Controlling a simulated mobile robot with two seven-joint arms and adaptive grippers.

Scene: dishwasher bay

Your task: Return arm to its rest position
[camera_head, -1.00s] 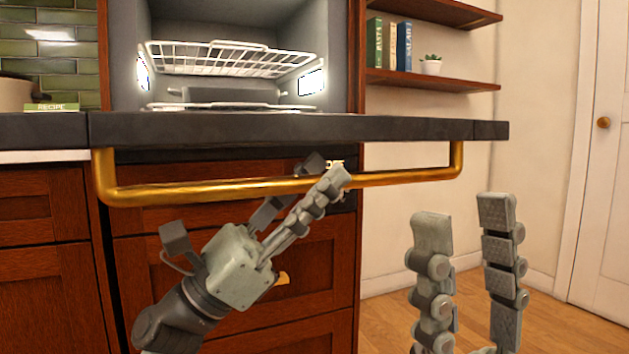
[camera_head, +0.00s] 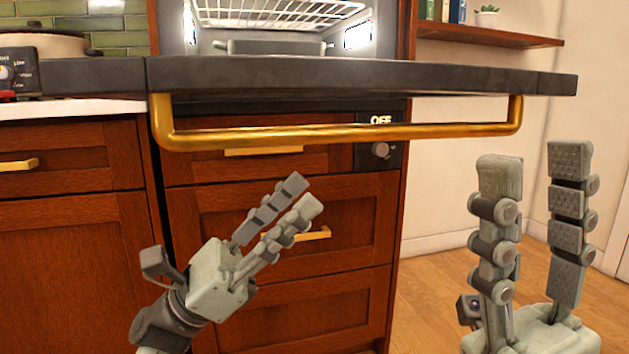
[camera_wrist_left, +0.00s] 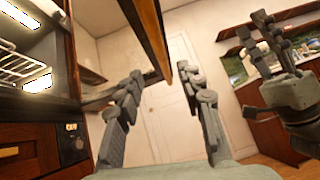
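My left gripper (camera_head: 302,195) is below the gold bar handle (camera_head: 340,134) of the lowered dishwasher door (camera_head: 360,75), in front of the wooden drawers. It is apart from the handle in the picture. The left wrist view shows its fingers (camera_wrist_left: 160,76) spread with nothing between them. My right gripper (camera_head: 535,165) stands upright at the right of the head view, fingers apart and empty. It also shows in the left wrist view (camera_wrist_left: 253,38) at the upper right.
The dishwasher bay is open, with a white wire rack (camera_head: 280,13) inside. The door juts out above my left gripper. Drawer handles (camera_head: 310,234) project behind it. A pot (camera_head: 45,42) stands on the left counter. Floor (camera_head: 440,300) is clear at the right.

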